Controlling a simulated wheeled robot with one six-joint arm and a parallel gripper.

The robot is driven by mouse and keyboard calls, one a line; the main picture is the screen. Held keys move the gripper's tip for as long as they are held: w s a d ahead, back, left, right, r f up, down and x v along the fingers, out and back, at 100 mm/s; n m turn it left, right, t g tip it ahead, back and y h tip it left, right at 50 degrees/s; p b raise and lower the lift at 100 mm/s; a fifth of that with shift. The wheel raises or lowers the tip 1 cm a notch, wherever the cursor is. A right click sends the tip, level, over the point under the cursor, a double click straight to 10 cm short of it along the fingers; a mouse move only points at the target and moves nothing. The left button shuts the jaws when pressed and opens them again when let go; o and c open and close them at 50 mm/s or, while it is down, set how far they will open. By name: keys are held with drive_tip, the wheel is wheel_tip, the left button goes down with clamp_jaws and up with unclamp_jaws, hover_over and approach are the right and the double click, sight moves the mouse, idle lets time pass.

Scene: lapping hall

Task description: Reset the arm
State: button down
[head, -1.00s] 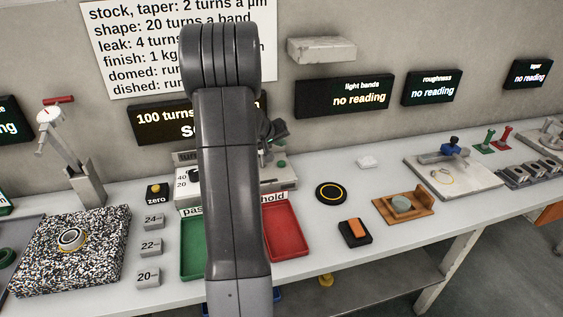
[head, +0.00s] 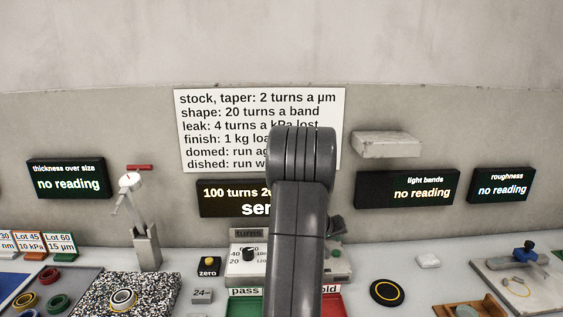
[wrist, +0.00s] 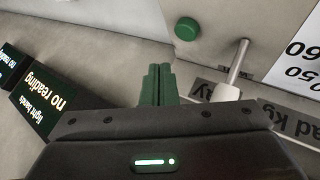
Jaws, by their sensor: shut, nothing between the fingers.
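My gripper (wrist: 158,85) shows in the wrist view as two green fingers pressed together, with nothing between them. My arm (head: 299,230) rises in front of the bench in the head view and hides the gripper there. In the wrist view the fingers point towards a pale machine face with a green button (wrist: 186,29), a metal rod (wrist: 238,62) and a partly hidden "load kg" label. I cannot tell how far the fingers are from it.
Behind the arm stands a turns machine (head: 243,268) with pass and hold trays. A dial gauge stand (head: 147,245), speckled plate (head: 160,285) and black round pad (head: 387,292) stand around it. A shelf (head: 386,145) and displays (head: 407,189) are on the wall.

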drive_tip(key=shift+r+p, duration=0.2)
drive_tip(key=shift+p, duration=0.2)
drive_tip(key=shift+r+p, duration=0.15)
drive_tip(key=shift+p, duration=0.25)
wheel_tip(320, 180, up, 5)
drive_tip(key=p, duration=0.3)
drive_tip(key=shift+r, duration=0.15)
wheel_tip(320, 180, down, 6)
drive_tip(key=b, duration=0.4)
drive_tip(key=shift+f+b, duration=0.25)
drive_tip(key=shift+b, duration=0.05)
drive_tip(key=shift+f+b, duration=0.1)
drive_tip(key=shift+b, duration=1.15)
drive_tip(key=shift+b, duration=0.45)
